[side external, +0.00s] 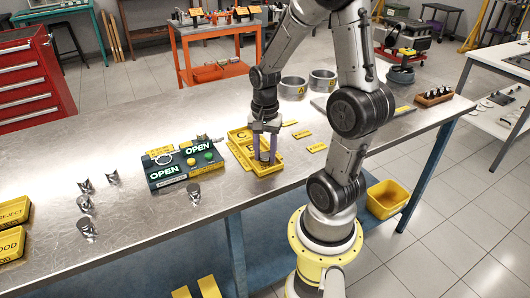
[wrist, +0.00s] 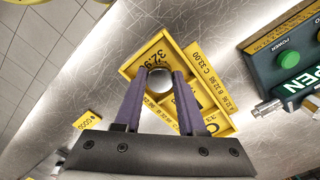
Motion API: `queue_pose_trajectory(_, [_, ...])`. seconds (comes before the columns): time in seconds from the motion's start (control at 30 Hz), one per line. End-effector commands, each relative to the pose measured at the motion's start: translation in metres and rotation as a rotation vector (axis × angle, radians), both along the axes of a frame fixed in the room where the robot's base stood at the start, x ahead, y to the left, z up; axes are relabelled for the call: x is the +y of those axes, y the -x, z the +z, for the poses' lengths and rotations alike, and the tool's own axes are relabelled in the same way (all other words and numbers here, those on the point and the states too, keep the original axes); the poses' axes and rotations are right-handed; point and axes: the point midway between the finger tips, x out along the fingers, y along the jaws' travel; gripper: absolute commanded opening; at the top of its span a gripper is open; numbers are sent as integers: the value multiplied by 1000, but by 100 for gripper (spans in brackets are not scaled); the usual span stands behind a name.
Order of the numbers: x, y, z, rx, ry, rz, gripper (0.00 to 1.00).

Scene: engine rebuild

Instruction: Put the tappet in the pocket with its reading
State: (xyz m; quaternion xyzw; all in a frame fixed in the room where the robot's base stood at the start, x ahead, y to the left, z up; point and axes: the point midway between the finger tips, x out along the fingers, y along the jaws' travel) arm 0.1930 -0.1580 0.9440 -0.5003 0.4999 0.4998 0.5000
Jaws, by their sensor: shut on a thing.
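The yellow tray (side external: 277,171) with marked pockets lies near the middle of the bench, and it also shows in the wrist view (wrist: 130,71). My gripper (side external: 265,159) points down at the tray's near end. In the wrist view my gripper (wrist: 162,76) has its two purple fingers shut on the tappet (wrist: 159,81), a round shiny metal part. The tappet is over or inside the end pocket, whose label is partly readable as 32.9 with the last digit unclear. I cannot tell whether it touches the pocket floor. Another label reads C 33.00.
The dark green gauge box (side external: 171,177) with OPEN displays stands left of the tray. Several loose tappets (side external: 85,204) stand farther left, and one (side external: 194,191) is before the box. Small yellow tags (side external: 317,147) lie right of the tray. Metal rings (side external: 293,89) stand behind.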

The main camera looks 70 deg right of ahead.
Motion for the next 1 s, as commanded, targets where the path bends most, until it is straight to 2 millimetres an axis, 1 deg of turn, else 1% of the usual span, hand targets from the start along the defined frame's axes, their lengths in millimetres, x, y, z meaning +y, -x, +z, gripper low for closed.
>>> queue_pose_trajectory(0.23, [0, 0, -3, 1, -1, 0, 0])
queue_pose_trajectory(0.27, [0, 0, -4, 0, 0, 0, 41])
queue_pose_trajectory(0.3, [0, 0, -3, 0, 0, 0, 48])
queue_pose_trajectory(0.33, [0, 0, -3, 0, 0, 0, 52])
queue_pose_trajectory(0.6, [0, 0, -3, 0, 0, 0, 52])
queue_pose_trajectory(0.73, [0, 0, 4, -3, 2, 0, 52])
queue_pose_trajectory(0.87, [-1, -1, 23, -6, 5, 0, 52])
queue_pose_trajectory(1.0, [-1, -1, 53, -7, 5, 0, 52])
